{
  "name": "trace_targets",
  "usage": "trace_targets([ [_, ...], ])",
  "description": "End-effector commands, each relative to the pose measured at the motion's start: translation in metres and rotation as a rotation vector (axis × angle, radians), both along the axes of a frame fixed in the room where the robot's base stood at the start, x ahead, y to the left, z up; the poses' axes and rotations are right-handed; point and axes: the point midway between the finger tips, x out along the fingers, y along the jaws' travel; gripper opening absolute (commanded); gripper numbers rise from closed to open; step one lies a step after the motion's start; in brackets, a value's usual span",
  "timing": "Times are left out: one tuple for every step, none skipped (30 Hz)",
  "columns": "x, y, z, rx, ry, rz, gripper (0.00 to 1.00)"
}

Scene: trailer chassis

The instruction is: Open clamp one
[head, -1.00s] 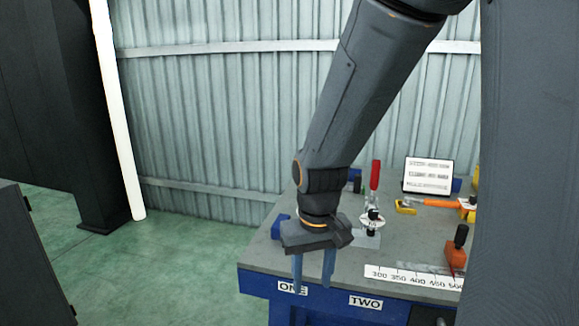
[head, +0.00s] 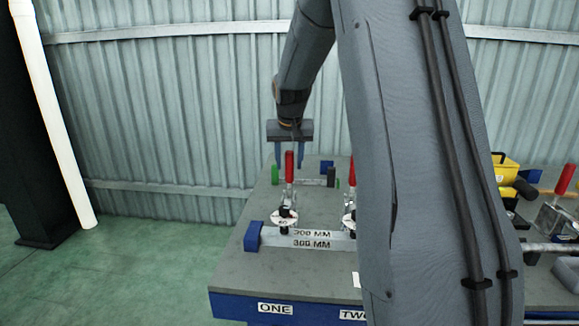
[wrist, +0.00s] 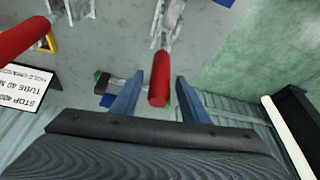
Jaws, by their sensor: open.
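Clamp one (head: 286,212) stands at the left of the bench, behind the ONE label (head: 275,308). Its red handle (head: 289,168) points upright; it also shows in the wrist view (wrist: 160,80). My gripper (head: 289,164) is open, fingers pointing down around the handle's top. In the wrist view the handle lies between my two blue fingers (wrist: 158,92), with gaps on both sides. I cannot tell whether the fingers are level with the handle in depth. Clamp two (head: 350,215), behind the TWO label (head: 352,313), is partly hidden by my arm.
A bar marked 300 MM (head: 312,239) lies under the clamps, with a blue block (head: 253,236) at its left end. A green-ended item (head: 275,175) and a blue block (head: 326,167) are at the back. Yellow and red tools (head: 506,168) stand at right. Corrugated wall is behind.

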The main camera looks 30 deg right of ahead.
Motion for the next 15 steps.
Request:
trace_targets([
  [0.002,-0.001,-0.007,0.0,0.003,0.0,0.41],
  [0.003,-0.002,-0.01,0.0,0.002,0.0,0.41],
  [0.005,-0.003,-0.014,0.0,0.001,-0.001,0.41],
  [0.006,-0.004,-0.017,0.0,0.001,-0.001,0.41],
  [0.007,-0.005,-0.02,0.0,0.002,-0.001,0.41],
  [0.008,-0.005,-0.022,0.0,0.001,-0.002,0.41],
  [0.008,-0.006,-0.024,0.0,0.001,-0.002,0.41],
  [0.009,-0.006,-0.025,0.0,0.0,-0.002,0.41],
  [0.009,-0.007,-0.026,0.0,0.0,-0.002,0.41],
  [0.009,-0.007,-0.026,-0.001,-0.001,-0.002,0.41],
  [0.009,-0.007,-0.027,0.0,-0.001,-0.003,0.41],
  [0.009,-0.007,-0.027,0.0,-0.001,-0.003,0.41],
  [0.009,-0.007,-0.027,0.0,-0.001,-0.003,0.41],
  [0.009,-0.007,-0.027,0.0,-0.001,-0.003,0.41],
  [0.009,-0.007,-0.027,0.0,-0.001,-0.003,0.41],
])
